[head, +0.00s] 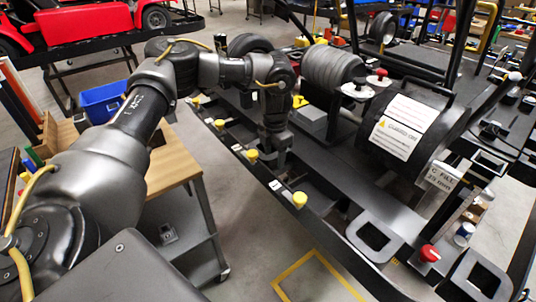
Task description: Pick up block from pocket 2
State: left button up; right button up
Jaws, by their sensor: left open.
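My left gripper (274,160) points down at the black rail (330,232) of the kart stand, among its yellow knobs. It is open, and its fingertips are small and dark against the rail. A yellow knob (252,156) is just left of it, and another yellow knob (299,200) is below and right of it. Small white pieces (276,185) lie on the rail near the second knob. I cannot make out the block or a pocket number; the gripper and wrist hide part of the rail. My right gripper is not in view.
A large black cylinder (440,118) with warning labels and a ribbed black drum (333,70) stand right of the gripper. A red knob (429,253) is at lower right. A wooden-topped cart (172,160) with a blue bin (103,101) stands left. Bare floor lies between.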

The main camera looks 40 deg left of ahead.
pick_arm(q)
jog(key=shift+f, duration=0.4)
grip_shut()
dwell(1.2)
